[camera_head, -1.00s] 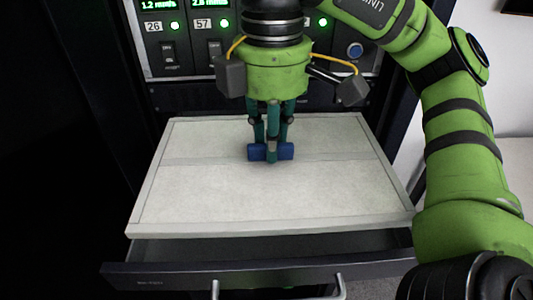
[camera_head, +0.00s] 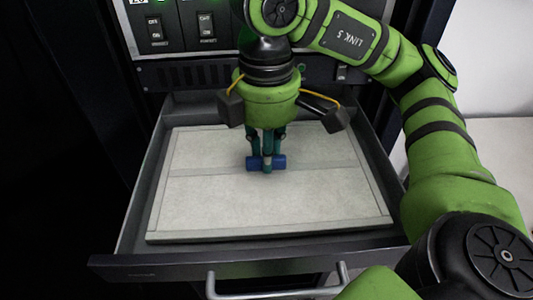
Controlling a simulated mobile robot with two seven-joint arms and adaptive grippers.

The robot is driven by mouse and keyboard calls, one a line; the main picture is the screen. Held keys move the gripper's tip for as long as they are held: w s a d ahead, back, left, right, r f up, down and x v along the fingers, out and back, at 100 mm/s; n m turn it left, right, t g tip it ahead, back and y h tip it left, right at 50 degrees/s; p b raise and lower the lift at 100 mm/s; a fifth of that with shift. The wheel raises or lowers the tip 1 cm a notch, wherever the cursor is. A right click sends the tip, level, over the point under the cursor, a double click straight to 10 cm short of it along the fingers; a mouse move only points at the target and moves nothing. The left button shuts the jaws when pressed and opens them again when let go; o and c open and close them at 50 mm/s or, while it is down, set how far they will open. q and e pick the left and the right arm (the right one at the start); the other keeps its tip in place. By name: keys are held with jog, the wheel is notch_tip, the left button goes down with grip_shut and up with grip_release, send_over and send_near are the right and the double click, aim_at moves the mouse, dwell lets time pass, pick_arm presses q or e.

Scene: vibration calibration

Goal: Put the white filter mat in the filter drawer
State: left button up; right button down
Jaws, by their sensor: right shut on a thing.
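The white filter mat (camera_head: 230,210) is a flat pale rectangle with a raised rim and a strip across its middle. It lies inside the outline of the open filter drawer (camera_head: 138,205), with the dark drawer walls visible around it. Whether it rests on the drawer floor I cannot tell. My right gripper (camera_head: 266,163) points down at the middle strip, its blue fingertips shut on the mat's centre. My left gripper is not in view.
The drawer front with its metal handle (camera_head: 278,291) is nearest me. A control panel with switches (camera_head: 205,28) stands above and behind the drawer. My right arm covers the right side. A pale surface lies at the far right.

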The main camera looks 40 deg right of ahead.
jog(key=shift+f, duration=0.5)
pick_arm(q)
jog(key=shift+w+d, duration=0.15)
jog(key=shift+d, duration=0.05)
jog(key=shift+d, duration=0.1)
pick_arm(e)
jog(key=shift+f, duration=0.25)
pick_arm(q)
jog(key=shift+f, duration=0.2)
pick_arm(e)
jog(key=c, duration=1.1)
grip_release()
jog(key=shift+c, duration=0.2)
jog(key=shift+r, duration=0.1)
